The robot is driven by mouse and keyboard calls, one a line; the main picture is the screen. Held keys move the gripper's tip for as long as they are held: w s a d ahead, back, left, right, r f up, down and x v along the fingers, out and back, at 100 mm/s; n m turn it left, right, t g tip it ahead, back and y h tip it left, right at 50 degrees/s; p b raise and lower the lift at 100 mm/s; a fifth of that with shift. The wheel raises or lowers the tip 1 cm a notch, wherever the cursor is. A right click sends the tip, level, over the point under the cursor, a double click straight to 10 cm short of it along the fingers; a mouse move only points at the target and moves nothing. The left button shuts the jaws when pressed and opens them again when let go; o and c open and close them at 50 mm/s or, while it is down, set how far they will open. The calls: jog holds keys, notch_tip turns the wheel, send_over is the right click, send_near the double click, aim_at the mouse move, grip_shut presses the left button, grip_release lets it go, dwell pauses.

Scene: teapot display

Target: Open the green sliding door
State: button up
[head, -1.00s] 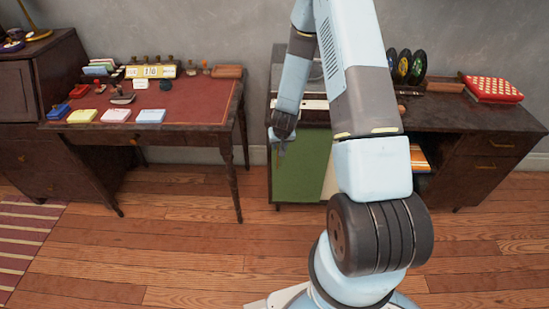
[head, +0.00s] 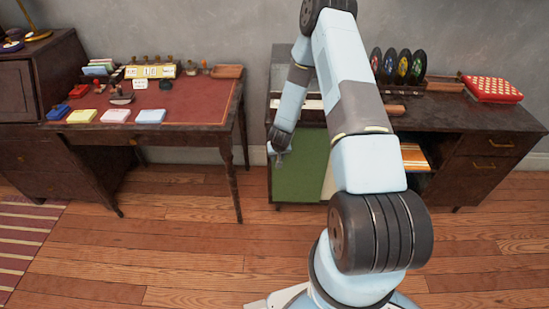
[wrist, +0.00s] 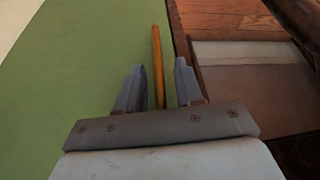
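The green sliding door (head: 300,178) is at the left of the front of the dark desk on the right, with a cream panel beside its right side. In the wrist view the green door (wrist: 75,85) fills the left part, with a thin orange-yellow handle (wrist: 156,60) near its edge. My gripper (wrist: 158,80) is open, with one finger on each side of the handle and a gap visible on both sides. In the head view my gripper (head: 277,155) is at the door's left edge; the handle cannot be made out there.
The desk (head: 460,122) holds several coloured discs (head: 404,66) and a red checkered box (head: 492,89). An open shelf with an orange-striped item (head: 414,158) lies right of my arm. A red-topped table (head: 185,100) stands left, with wooden floor between.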

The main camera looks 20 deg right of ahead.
jog(key=shift+w+f, duration=0.2)
jog(key=shift+f, duration=0.2)
jog(key=shift+c, duration=0.4)
grip_shut()
